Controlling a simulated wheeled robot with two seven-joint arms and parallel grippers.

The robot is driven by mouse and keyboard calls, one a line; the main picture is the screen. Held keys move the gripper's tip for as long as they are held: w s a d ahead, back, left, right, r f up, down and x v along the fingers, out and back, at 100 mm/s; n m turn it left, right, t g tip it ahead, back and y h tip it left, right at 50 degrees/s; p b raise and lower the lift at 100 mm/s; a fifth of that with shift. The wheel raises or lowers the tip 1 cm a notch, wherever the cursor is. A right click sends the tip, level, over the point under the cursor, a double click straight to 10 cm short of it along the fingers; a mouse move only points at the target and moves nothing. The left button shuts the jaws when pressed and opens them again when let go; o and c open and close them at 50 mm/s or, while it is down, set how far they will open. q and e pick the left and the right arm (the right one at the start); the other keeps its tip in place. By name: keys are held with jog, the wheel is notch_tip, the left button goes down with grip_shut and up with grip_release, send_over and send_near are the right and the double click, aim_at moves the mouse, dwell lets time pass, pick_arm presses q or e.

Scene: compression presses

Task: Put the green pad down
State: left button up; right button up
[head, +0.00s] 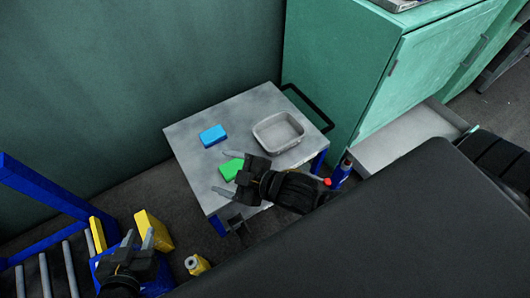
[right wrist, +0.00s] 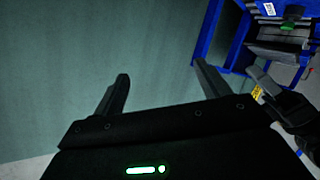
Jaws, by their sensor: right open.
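The green pad (head: 231,168) appears to lie on the grey top of a small cart (head: 190,152), near its front edge. My right gripper (head: 222,174) is just over and beside the pad in the head view and hides part of it. Its fingers are apart. In the right wrist view the right gripper (right wrist: 163,85) is open, with nothing between its fingers. My left gripper (head: 138,239) is at the lower left, off the cart, with its two fingers apart and empty.
A blue pad (head: 213,135) and a grey tray (head: 278,148) are on the cart top. A green cabinet (head: 335,75) stands right of the cart. A yellow box (head: 153,231) and yellow bottle (head: 197,265) are near my left gripper. A blue roller frame (head: 45,190) stands at left.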

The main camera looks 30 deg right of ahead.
jog(key=s+d+f+m+h, duration=0.3)
jog(key=s+d+m+h, duration=0.1)
jog(key=d+m, duration=0.4)
jog(key=shift+d+f, duration=0.25)
